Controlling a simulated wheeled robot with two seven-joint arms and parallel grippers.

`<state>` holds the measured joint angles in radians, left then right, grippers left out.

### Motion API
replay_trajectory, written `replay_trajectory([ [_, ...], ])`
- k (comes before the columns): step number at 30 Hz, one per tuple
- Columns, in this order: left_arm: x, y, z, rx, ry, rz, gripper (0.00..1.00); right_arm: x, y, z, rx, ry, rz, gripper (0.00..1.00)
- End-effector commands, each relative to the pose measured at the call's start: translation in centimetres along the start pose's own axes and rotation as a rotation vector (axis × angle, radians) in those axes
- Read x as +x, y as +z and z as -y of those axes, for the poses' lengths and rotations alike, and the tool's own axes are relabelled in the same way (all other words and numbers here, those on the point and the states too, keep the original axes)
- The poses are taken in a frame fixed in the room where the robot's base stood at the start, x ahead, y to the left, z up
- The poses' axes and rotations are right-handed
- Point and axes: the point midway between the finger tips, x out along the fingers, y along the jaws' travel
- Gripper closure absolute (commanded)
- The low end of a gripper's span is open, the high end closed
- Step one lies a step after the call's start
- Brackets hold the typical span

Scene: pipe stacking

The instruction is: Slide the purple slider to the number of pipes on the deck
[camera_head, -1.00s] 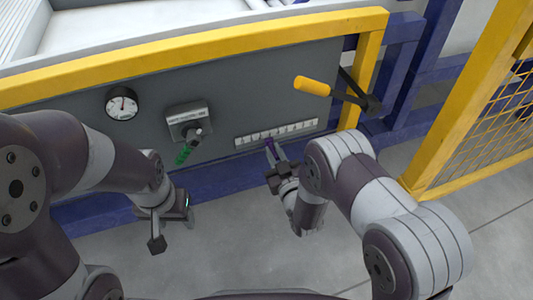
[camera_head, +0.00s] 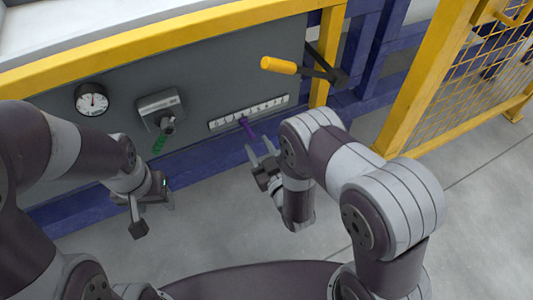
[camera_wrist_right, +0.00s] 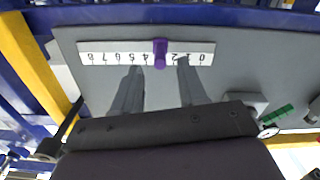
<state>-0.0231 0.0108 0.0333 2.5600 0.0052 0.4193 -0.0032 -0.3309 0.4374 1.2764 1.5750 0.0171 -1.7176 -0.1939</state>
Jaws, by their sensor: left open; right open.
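The purple slider (camera_head: 246,126) sits on the white number scale (camera_head: 275,106) on the grey panel. In the right wrist view the purple slider (camera_wrist_right: 160,53) covers the spot between 4 and 2 on the upside-down scale (camera_wrist_right: 98,53). My right gripper (camera_head: 262,153) is open and empty, just below and apart from the slider in the head view. Its two fingers straddle the slider's line in the wrist view. My left gripper (camera_head: 152,212) is open, low on the left. The deck (camera_head: 90,30) shows only partly at the top left; no pipes can be counted now.
A gauge (camera_head: 91,99), a grey switch box (camera_head: 160,106) with a green handle (camera_head: 159,144), and a yellow lever (camera_head: 279,65) are on the panel. A yellow rail (camera_head: 150,48) runs above. A yellow mesh fence (camera_head: 455,80) stands right.

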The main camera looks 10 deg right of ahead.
Motion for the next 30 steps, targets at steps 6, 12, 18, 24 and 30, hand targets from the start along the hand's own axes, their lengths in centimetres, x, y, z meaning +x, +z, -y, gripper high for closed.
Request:
replay_trajectory([
  [6, -2.2, -0.3, 0.0, 0.000, 0.000, 0.000, 0.45, -5.1, -0.3, -0.1, 0.000, -0.001, 0.003, 0.58],
  [12, -2.4, -0.3, 0.0, 0.000, 0.000, 0.000, 0.45, -6.9, 0.0, 0.0, 0.000, 0.000, 0.001, 0.58],
  [18, -2.4, -0.3, 0.0, 0.000, 0.000, 0.000, 0.45, -6.9, 0.0, 0.0, 0.000, 0.000, 0.000, 0.58],
  [24, -2.4, -0.3, 0.0, 0.000, 0.000, 0.000, 0.45, -6.8, 0.0, 0.0, 0.000, 0.000, 0.000, 0.58],
  [30, -2.4, -0.3, 0.0, 0.000, 0.000, 0.000, 0.45, -7.0, 2.3, 0.4, 0.017, -0.021, 0.112, 0.58],
])
